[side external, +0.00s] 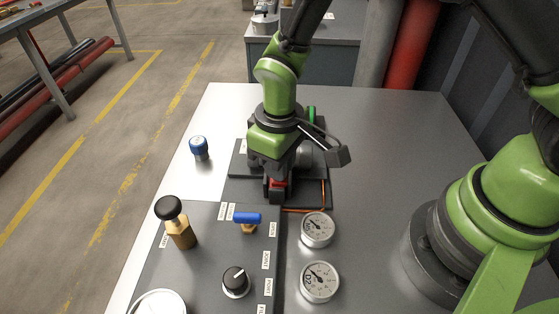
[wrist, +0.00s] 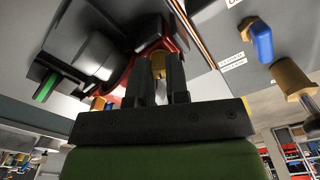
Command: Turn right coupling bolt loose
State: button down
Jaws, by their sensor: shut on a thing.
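In the wrist view my gripper (wrist: 158,75) has its two black fingers closed around a small brass-coloured bolt (wrist: 158,64), with a red coupling ring (wrist: 135,66) right behind it. In the side external view my gripper (side external: 277,190) points down at the front of the dark pump unit (side external: 236,165). A bit of red shows between the fingers there, and the bolt itself is hidden. Another brass-coloured piece (wrist: 98,103) shows left of the fingers in the wrist view. I cannot tell whether the bolt has turned.
The grey panel in front carries a blue-handled valve (side external: 247,218), a brass valve with a black knob (side external: 180,232), a black dial (side external: 236,281) and two gauges (side external: 318,229) (side external: 320,281). A blue knob (side external: 199,147) stands to the left. The grey tabletop (side external: 385,130) is clear at the right.

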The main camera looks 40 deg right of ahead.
jog(key=n, duration=0.5)
jog(key=shift+n, duration=0.4)
dwell(0.4)
jog(key=c, duration=1.1)
grip_release()
jog(key=shift+r, duration=4)
jog(key=shift+r, duration=0.1)
jog(key=s+d+r+m+t+y, duration=0.1)
jog(key=s+d+r+m, duration=0.15)
jog(key=r, duration=0.25)
jog(key=s+d+r+m+t, duration=0.1)
jog(key=d+r+m+t, duration=0.15)
jog(key=r, duration=0.35)
jog(key=s+d+r+m+t, duration=0.2)
jog(key=s+m, duration=0.2)
jog(key=s, duration=0.1)
jog(key=s+d+r+m+t+y, duration=0.1)
jog(key=s+d+r+m, duration=0.1)
jog(key=s, duration=0.4)
jog(key=shift+d+r+m+t, duration=0.4)
jog(key=shift+r+m, duration=0.4)
jog(key=shift+m, duration=0.3)
